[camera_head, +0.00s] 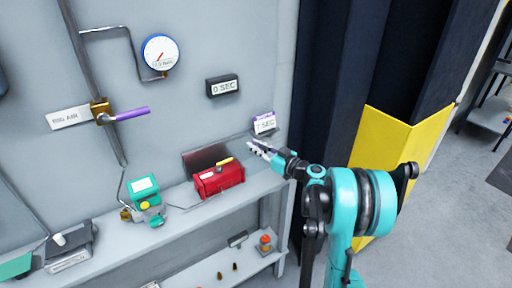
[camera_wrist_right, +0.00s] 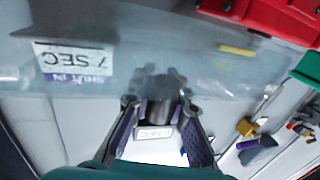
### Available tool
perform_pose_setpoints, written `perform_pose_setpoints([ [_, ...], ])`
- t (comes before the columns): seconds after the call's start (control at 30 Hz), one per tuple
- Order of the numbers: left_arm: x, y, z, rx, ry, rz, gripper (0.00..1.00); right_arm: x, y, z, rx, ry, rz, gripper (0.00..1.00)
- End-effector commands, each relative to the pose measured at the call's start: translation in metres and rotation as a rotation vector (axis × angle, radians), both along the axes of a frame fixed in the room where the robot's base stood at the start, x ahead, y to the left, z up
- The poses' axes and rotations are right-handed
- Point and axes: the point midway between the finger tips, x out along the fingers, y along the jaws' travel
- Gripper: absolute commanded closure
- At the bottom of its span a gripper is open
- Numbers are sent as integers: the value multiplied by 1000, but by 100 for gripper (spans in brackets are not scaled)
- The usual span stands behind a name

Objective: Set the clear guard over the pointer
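The yellow pointer (camera_head: 225,162) is on top of the red box (camera_head: 220,181) on the grey bench. In the right wrist view the pointer (camera_wrist_right: 237,50) shows beside the red box (camera_wrist_right: 270,14). A pale see-through surface, seemingly the clear guard (camera_wrist_right: 60,75), spans the right wrist view; its outline is hard to make out. My right gripper (camera_head: 256,149) is right of the red box. In the right wrist view its fingers (camera_wrist_right: 160,105) are apart with a blurred grey piece between or behind them; I cannot tell whether they grip it. My left gripper is not in view.
A 7 SEC sign (camera_head: 264,123) stands behind my right gripper. A 0 SEC display (camera_head: 222,85), a gauge (camera_head: 158,50) and a purple-handled valve (camera_head: 131,113) are on the wall. A green-topped device (camera_head: 146,200) is left of the red box. Small parts lie on the lower shelf (camera_head: 205,278).

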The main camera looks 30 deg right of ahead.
Motion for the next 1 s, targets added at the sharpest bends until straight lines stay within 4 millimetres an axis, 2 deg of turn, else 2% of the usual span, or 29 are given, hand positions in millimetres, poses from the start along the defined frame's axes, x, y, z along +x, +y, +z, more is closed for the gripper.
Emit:
perform_pose_setpoints([
  [0.33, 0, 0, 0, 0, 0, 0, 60, 0, 1, 0, 0, 0, 0, 100],
  [0.47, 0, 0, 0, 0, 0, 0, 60, -1, 10, 0, 0, 0, 1, 100],
  [0.57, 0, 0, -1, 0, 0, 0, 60, -2, 26, 0, 0, 0, 4, 100],
  [1.0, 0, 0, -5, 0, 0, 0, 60, -10, 126, 0, 0, 0, 5, 100],
])
